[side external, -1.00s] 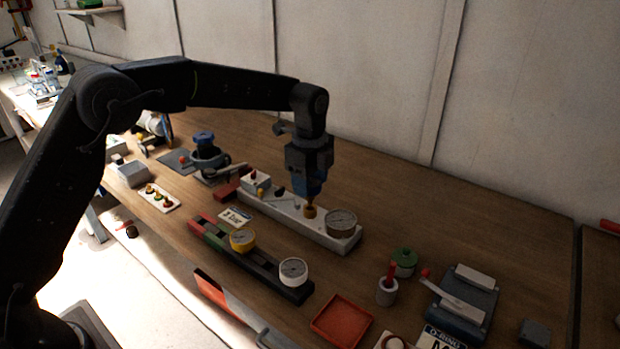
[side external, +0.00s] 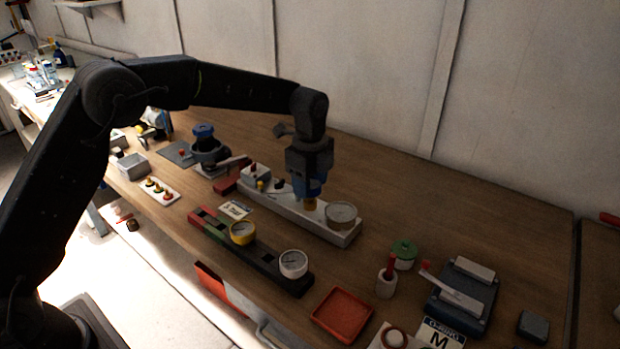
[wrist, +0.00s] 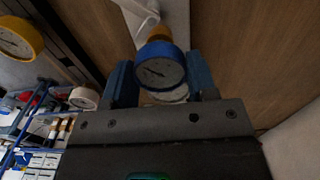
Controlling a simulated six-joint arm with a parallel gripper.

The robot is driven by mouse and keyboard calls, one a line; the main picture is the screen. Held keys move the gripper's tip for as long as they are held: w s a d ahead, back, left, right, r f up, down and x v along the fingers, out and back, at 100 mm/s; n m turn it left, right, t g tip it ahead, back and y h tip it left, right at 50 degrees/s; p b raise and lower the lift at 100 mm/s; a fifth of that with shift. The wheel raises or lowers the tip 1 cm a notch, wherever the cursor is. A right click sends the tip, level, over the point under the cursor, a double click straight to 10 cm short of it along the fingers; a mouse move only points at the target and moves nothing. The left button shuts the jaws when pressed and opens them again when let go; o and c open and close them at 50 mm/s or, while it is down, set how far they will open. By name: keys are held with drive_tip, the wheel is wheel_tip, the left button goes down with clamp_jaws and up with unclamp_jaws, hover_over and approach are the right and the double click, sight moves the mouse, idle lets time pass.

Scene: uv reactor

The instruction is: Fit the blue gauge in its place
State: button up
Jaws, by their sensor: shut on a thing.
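My gripper (side external: 309,192) points down over the pale manifold strip (side external: 285,212), left of the grey-faced gauge (side external: 341,212) at its right end. In the wrist view the blue gauge (wrist: 160,70), with a white dial, sits between my two blue fingers, which are shut on it.
In front lies a dark rack with a yellow gauge (side external: 242,232) and a white gauge (side external: 293,263). To the right are a red tray (side external: 342,314), a green-lidded jar (side external: 403,254) and a blue-grey device (side external: 462,297). Bare table lies behind the strip.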

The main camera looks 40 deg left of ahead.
drive_tip(key=shift+f, duration=0.2)
drive_tip(key=o, duration=1)
drive_tip(key=shift+c, duration=0.2)
wheel_tip(320, 180, up, 14)
